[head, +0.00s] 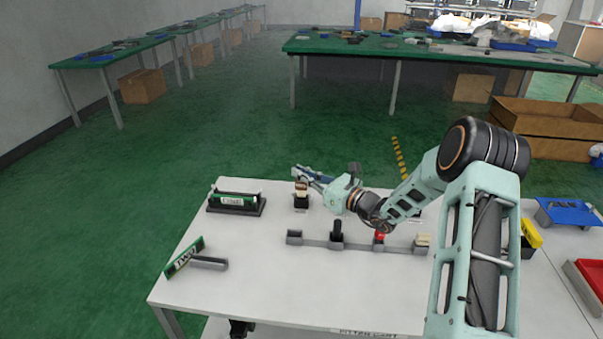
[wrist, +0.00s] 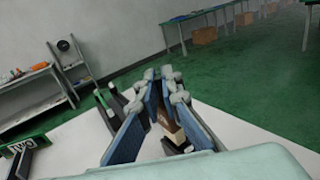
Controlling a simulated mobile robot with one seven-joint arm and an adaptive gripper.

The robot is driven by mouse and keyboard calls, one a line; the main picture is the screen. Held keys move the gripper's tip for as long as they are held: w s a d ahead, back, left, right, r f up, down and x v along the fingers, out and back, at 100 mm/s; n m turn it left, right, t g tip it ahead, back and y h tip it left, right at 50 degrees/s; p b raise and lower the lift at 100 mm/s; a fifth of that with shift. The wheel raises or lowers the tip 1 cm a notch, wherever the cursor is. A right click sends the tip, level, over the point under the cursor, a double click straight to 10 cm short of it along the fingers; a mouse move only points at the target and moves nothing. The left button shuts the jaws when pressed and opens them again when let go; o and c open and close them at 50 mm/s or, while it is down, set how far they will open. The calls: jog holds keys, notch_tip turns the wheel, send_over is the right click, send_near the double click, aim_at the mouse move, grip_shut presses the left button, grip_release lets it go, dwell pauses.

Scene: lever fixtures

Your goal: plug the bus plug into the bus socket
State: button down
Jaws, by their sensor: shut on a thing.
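My gripper (head: 301,175) reaches left over the far part of the white table in the head view. Its blue-padded fingers (wrist: 163,82) fill the middle of the wrist view, shut on a tan-and-brown block (wrist: 168,124), which looks like the bus plug. In the head view this plug (head: 301,187) shows just below the fingers, directly above a small black block (head: 301,203), which may be the bus socket. I cannot tell whether the plug sits in the black block or is apart from it. The fingers hide part of the plug.
A green-signed black stand (head: 236,203) is left of the gripper, and a tilted green TWO plate (head: 184,257) is nearer. A grey rail (head: 358,245) carries a black peg, a red-topped part and a tan block. The table's front middle is clear.

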jog(key=shift+f+b, duration=0.4)
jog(key=shift+f, duration=0.2)
jog(key=shift+s+f, duration=0.1)
jog(key=shift+f, duration=0.1)
